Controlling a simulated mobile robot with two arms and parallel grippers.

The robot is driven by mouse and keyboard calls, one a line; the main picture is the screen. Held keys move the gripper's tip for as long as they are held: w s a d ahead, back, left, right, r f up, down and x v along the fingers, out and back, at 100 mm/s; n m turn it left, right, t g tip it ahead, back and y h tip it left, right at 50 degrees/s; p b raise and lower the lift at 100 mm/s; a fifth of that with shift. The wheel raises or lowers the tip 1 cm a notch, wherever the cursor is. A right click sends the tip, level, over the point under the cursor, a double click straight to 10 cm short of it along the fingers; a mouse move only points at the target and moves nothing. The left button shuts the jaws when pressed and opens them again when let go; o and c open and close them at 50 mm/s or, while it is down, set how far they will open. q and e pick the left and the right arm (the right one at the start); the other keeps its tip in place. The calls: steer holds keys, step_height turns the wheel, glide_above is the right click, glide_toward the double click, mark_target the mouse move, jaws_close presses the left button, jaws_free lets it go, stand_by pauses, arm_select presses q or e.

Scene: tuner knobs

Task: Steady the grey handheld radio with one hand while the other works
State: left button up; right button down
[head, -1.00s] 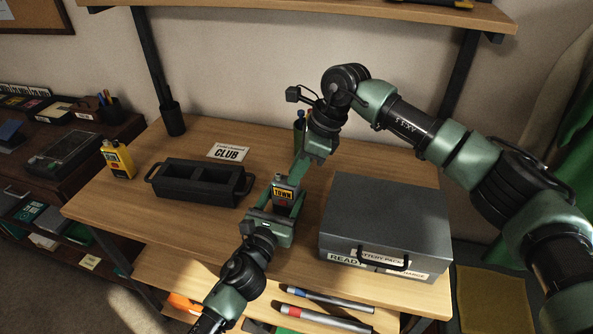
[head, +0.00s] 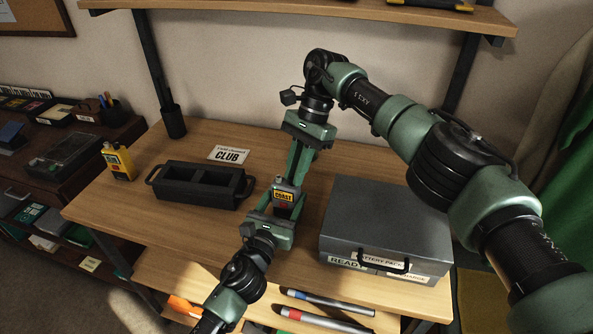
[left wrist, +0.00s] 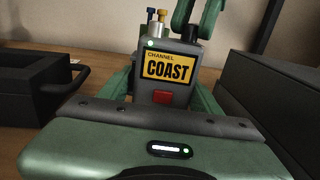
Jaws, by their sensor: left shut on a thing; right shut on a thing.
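The grey handheld radio (head: 284,207) stands upright on the desk. Its yellow channel label reads COAST (left wrist: 168,69), with a red button below. My left gripper (head: 287,211) is shut on the radio's body, one green finger on each side. My right gripper (head: 294,178) reaches down from above and is shut on the black knob (left wrist: 190,32) on the radio's top; the exact contact is partly hidden. A blue-tipped stub and a brass-coloured stub (left wrist: 162,17) stand on the top left of the radio. A card (head: 229,155) on the desk reads CLUB.
A black two-compartment caddy (head: 163,188) stands left of the radio. A grey battery box (head: 385,212) is close on the right. A yellow radio (head: 118,163) stands at the desk's left edge. Pens (head: 330,303) lie on the lower shelf.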

steer(key=shift+w+n+h, duration=0.15)
steer(key=shift+n+h, duration=0.15)
steer(key=shift+n, duration=0.3)
steer(key=shift+d, duration=0.1)
steer(key=c, duration=1.4)
jaws_free()
